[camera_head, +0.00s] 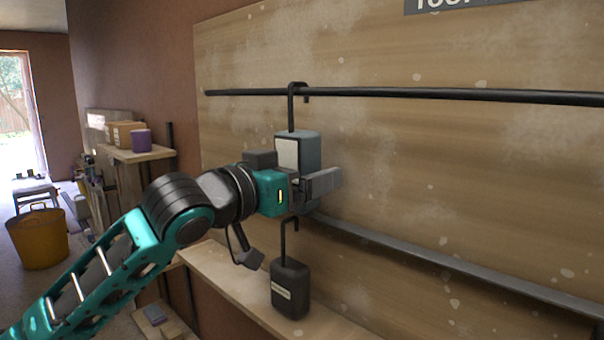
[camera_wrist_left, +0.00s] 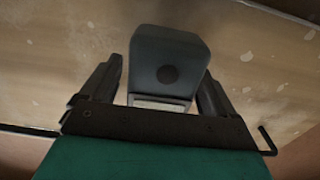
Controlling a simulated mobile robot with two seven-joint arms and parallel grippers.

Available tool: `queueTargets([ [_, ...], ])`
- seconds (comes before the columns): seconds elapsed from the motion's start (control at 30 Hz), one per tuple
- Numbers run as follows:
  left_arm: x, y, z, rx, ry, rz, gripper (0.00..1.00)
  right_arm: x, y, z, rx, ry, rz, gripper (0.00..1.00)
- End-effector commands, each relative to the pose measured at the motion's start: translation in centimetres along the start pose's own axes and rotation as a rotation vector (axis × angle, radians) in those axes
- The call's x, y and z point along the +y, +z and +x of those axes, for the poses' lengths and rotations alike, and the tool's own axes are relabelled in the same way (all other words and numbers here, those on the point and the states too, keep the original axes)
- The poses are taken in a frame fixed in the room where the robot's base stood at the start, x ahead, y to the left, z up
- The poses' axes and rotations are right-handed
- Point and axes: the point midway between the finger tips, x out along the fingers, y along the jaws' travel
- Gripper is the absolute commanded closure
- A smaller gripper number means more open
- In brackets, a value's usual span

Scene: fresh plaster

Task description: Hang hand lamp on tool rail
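The hand lamp (camera_head: 311,152), a grey-blue box with a pale front panel, is upright against the board. Its black hook (camera_head: 291,110) reaches up and appears to loop over the black tool rail (camera_head: 420,95). My left gripper (camera_head: 314,184) is at the lamp's lower part and hides some of it. In the left wrist view the lamp's grey body (camera_wrist_left: 168,58) stands between the two fingers of my left gripper (camera_wrist_left: 162,85), with narrow gaps on both sides, so the gripper looks open around it. My right gripper is not in view.
A dark box with a hook (camera_head: 290,289) stands on the wooden ledge (camera_head: 232,283) below my arm. A grey lower rail (camera_head: 440,262) crosses the board. A shelf with a purple container (camera_head: 141,140) and a yellow bucket (camera_head: 40,238) are at left. The board right of the lamp is clear.

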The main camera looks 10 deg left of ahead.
Motion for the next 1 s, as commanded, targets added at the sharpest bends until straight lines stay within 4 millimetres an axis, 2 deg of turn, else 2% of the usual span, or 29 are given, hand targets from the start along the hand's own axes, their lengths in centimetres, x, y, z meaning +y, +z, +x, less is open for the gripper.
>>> queueTargets([
  [0.27, 0.0, 0.2, 0.0, -0.004, -0.001, -0.001, 0.06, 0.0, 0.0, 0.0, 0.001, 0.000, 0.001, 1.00],
  [0.43, -0.1, 0.2, -1.2, -0.003, -0.002, -0.001, 0.06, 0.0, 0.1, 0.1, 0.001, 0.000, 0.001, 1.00],
  [0.57, -0.1, 0.2, -3.5, -0.003, -0.002, 0.001, 0.06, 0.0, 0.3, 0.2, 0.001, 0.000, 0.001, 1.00],
  [0.8, -0.1, 0.2, -8.9, -0.003, -0.004, 0.003, 0.06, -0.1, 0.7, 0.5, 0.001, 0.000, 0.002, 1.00],
  [1.0, -0.1, 0.2, -11.8, -0.002, -0.003, 0.001, 0.06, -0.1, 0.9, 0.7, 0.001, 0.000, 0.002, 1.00],
])
